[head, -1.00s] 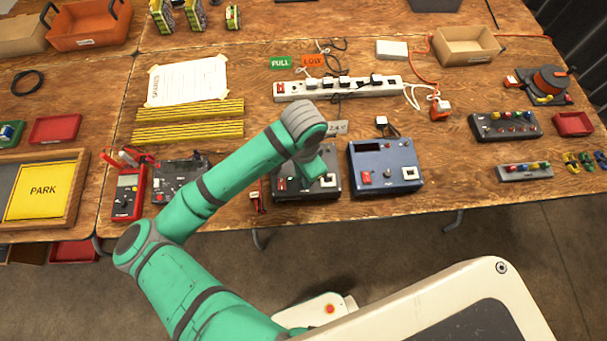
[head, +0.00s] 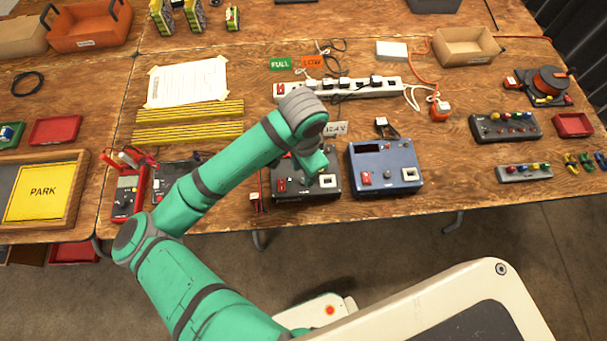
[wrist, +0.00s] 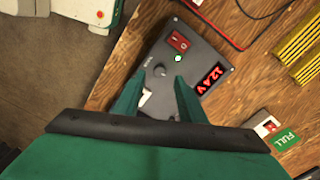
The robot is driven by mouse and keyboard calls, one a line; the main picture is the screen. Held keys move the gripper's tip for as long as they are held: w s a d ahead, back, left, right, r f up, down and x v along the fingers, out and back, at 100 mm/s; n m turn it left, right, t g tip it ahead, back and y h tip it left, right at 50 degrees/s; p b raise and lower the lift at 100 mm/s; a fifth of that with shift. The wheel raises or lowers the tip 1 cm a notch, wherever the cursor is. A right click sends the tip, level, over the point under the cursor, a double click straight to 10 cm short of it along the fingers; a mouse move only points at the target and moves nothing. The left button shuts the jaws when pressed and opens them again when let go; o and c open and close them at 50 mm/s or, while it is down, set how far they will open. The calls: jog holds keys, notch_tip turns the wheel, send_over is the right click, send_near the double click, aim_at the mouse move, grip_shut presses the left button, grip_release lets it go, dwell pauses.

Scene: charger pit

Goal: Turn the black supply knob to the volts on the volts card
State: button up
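The black supply (head: 291,195) stands near the table's front edge and also shows in the wrist view (wrist: 210,60). Its red display (wrist: 214,77) reads 12.4 V. Its knob (wrist: 160,70) lies just past my fingertips, apart from them. My gripper (wrist: 153,82) is open and empty above the supply, fingers on both sides of the knob's line. In the head view my arm hides part of the supply, including its display.
A blue supply (head: 385,169) stands close on the right. A red multimeter (head: 128,192) and a dark box (head: 175,183) stand left. A white power strip (head: 290,90) with plugs and cables lies behind. A FULL card (wrist: 285,140) lies on the table.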

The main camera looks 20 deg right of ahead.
notch_tip(320, 180, up, 7)
dwell(0.3)
dwell(0.5)
